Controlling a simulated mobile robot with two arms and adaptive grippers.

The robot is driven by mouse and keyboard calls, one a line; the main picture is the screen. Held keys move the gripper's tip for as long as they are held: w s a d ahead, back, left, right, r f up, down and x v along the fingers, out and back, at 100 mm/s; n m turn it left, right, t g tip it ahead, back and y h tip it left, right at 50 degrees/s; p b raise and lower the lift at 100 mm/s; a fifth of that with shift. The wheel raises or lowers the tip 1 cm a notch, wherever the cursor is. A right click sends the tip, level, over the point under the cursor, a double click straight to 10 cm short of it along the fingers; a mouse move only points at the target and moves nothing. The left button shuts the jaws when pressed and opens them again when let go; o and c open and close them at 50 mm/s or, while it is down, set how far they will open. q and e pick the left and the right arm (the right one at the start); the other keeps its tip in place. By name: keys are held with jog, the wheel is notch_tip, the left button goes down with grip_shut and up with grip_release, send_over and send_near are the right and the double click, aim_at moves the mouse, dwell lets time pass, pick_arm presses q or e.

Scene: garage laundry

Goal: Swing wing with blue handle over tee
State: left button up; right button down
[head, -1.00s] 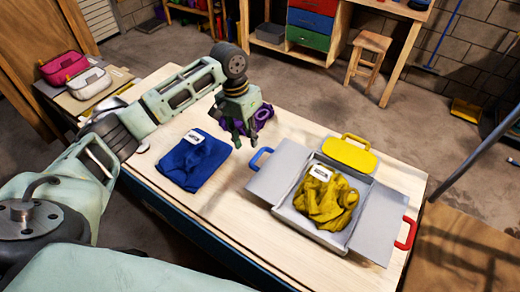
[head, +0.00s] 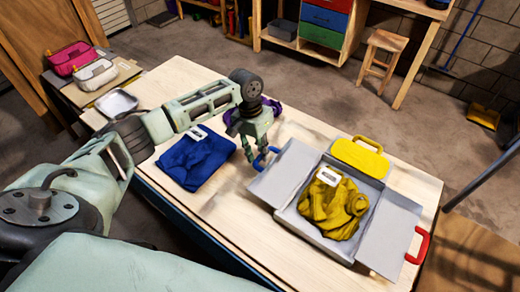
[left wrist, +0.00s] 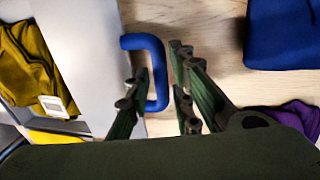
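A grey folding tray (head: 300,222) lies on the table with its wings spread flat. The wing with the blue handle (head: 288,172) extends on its left side, and its blue handle (head: 264,158) points toward my gripper. The yellow tee (head: 335,206) lies bunched in the middle with a white label. My left gripper (head: 254,156) is open and empty at the blue handle. In the left wrist view the blue handle (left wrist: 160,75) appears between the spread fingers (left wrist: 160,90); I cannot tell whether they touch it. My right gripper is not in view.
The wing with the yellow handle (head: 359,157) and the wing with the red handle (head: 390,232) lie open. A folded blue cloth (head: 195,160) lies left of my gripper. A purple cloth (head: 274,107) is partly hidden behind it. Bare table shows in front.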

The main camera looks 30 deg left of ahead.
pick_arm(q)
grip_shut()
dwell(0.6)
